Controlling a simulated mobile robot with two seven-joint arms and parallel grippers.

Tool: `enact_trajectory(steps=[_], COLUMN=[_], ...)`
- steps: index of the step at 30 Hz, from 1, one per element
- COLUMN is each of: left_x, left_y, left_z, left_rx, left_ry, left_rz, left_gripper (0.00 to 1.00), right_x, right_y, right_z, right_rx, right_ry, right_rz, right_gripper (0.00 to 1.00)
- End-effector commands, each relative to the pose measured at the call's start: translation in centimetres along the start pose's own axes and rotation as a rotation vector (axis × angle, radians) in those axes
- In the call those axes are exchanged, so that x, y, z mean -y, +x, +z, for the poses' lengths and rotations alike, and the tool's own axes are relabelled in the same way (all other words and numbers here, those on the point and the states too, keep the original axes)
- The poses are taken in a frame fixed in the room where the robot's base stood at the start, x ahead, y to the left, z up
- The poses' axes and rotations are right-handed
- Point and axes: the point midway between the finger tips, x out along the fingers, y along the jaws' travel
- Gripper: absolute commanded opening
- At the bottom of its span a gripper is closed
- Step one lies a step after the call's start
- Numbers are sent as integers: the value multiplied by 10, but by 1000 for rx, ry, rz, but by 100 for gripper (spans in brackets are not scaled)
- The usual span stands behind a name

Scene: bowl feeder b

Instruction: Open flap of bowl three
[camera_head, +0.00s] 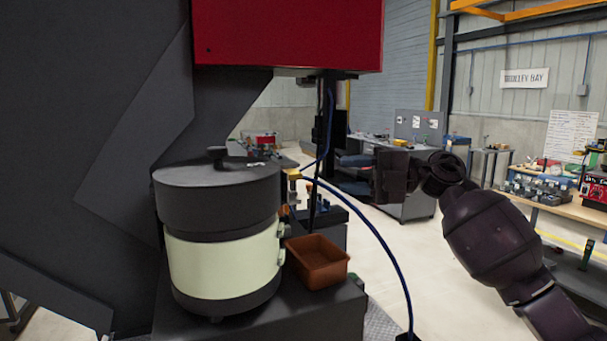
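A round bowl unit stands on a dark base in the left half of the head view. It has a black top (217,200) with a small knob (217,153), and a cream band (222,265) below. Small fittings (281,243) sit on the band's right edge. I cannot tell which part is the flap, and I see no number on the bowl. The black top sits down on the body with no gap visible. My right gripper (388,176) is raised to the right of the bowl, well apart from it. My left gripper is not in view.
A brown open tray (318,275) sits on the dark base (335,308) just right of the bowl. A blue hose (375,232) curves down beside it. A red box (288,35) on a dark frame hangs above. Open floor (450,270) lies right of the base.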

Motion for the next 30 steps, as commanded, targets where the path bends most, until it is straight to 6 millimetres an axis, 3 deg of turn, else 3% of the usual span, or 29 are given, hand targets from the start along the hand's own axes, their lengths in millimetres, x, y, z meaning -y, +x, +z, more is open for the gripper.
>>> enact_trajectory(steps=[9,15,29,30], left_x=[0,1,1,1], left_y=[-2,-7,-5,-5], left_z=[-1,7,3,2], left_rx=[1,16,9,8], left_ry=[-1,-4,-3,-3], left_rz=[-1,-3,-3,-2], left_gripper=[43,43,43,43], right_x=[-2,-2,-1,-1], right_y=[56,79,88,88], right_z=[-1,0,0,0], right_rx=[-2,-1,1,1], right_ry=[-1,-1,-1,-1], right_rz=[4,5,4,4], right_gripper=[38,38,38,32])
